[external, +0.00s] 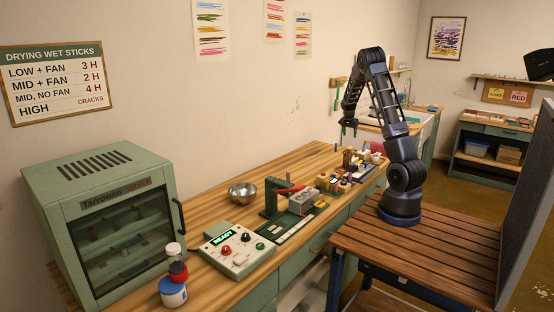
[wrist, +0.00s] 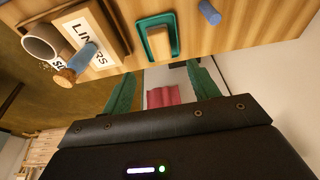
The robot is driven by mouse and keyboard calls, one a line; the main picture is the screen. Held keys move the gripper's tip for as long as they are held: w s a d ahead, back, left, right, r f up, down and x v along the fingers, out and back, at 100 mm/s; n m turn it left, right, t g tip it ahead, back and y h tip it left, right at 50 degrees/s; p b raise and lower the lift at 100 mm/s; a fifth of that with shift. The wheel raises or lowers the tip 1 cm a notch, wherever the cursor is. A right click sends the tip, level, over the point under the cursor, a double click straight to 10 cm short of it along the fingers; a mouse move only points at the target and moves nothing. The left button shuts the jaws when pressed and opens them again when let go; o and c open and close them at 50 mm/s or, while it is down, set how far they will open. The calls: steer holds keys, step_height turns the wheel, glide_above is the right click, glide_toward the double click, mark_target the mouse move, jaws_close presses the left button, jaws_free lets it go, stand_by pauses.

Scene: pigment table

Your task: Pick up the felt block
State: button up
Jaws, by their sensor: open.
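My gripper (external: 348,127) hangs above the far part of the long wooden workbench, pointing down. In the wrist view its two green fingers (wrist: 165,82) are apart, with no object held between their tips. A ridged pinkish-red thing (wrist: 161,97) shows between the fingers, partly hidden by the gripper body. I cannot pick out the felt block in the external view.
A blue cylinder (wrist: 209,12) is near the teal-edged block. A tray labelled LINERS (wrist: 104,55), a cork-ended blue piece (wrist: 80,60) and a cup (wrist: 42,40) are at left. Several small items crowd the bench below my gripper.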

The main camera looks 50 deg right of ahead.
glide_above(351, 147)
steer(key=a, duration=0.3)
steer(key=x, duration=0.2)
steer(key=a+x, duration=0.1)
steer(key=x, duration=0.2)
steer(key=shift+f, duration=0.25)
steer(key=shift+x, duration=2.6)
steer(key=shift+d, duration=0.15)
steer(key=shift+r, duration=0.1)
steer(key=shift+c, duration=0.2)
steer(key=c, duration=1)
